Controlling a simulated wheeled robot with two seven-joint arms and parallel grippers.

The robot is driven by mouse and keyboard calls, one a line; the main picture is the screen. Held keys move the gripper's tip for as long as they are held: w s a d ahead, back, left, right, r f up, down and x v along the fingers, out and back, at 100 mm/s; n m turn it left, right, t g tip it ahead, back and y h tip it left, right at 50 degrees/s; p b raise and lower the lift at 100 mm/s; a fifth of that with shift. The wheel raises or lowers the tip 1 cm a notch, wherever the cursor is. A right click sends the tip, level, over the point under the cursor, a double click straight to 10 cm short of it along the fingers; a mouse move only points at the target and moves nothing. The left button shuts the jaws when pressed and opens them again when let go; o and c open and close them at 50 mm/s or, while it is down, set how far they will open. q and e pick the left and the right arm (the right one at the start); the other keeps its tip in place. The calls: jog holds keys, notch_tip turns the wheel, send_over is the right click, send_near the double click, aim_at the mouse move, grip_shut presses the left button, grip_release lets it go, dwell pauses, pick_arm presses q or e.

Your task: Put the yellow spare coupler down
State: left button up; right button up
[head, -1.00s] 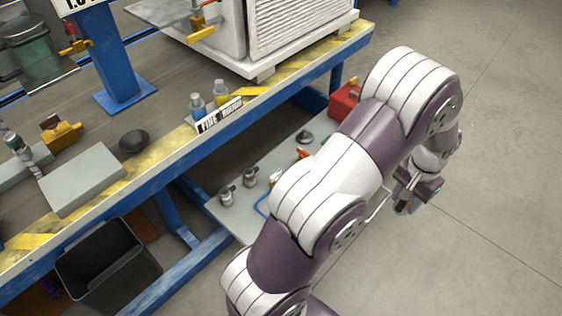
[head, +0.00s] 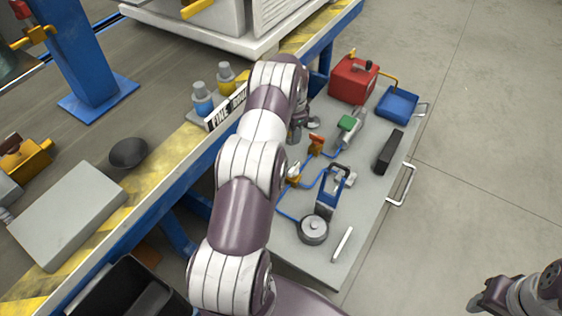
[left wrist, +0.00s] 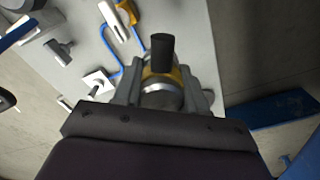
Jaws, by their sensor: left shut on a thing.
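The yellow spare coupler (left wrist: 165,75), a yellow body with a black cylinder on top and a silver ring below, is between the fingers of my left gripper (left wrist: 163,92) in the left wrist view. The gripper is shut on it. In the head view my left gripper (head: 300,126) is mostly behind my own arm, over the far left part of the grey cart top (head: 300,255); the coupler cannot be made out there. I cannot tell whether it touches the surface. My right gripper (head: 487,296) shows partly at the bottom right, away from the cart; its jaws are unclear.
The cart top carries a red can (head: 353,80), a blue bin (head: 397,104), a black block (head: 388,152), a blue-handled tool (head: 332,192), a round metal part (head: 314,230) and a blue hose. The workbench (head: 165,170) edge runs along the left. Open floor lies right.

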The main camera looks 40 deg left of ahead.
pick_arm(q)
notch_tip(320, 180, down, 11)
jog(key=b, duration=0.5)
jog(key=shift+f, duration=0.2)
jog(key=a+b, duration=0.1)
jog(key=a+f+b, duration=0.1)
jog(key=b, duration=0.1)
jog(key=a+b, duration=0.1)
jog(key=a, duration=0.1)
jog(key=shift+s+f, duration=0.15)
jog(key=shift+s, duration=0.1)
jog(key=shift+b, duration=0.3)
jog(key=shift+r, duration=0.2)
jog(key=o, duration=1.2)
jog(key=shift+f, duration=0.1)
pick_arm(e)
notch_tip(320, 180, down, 11)
jog(key=shift+r, duration=0.15)
pick_arm(q)
notch_tip(320, 180, up, 8)
jog(key=p, duration=0.5)
jog(key=shift+f+p, duration=0.15)
jog(key=shift+p, duration=0.15)
pick_arm(e)
notch_tip(320, 180, up, 5)
jog(key=shift+r, duration=0.1)
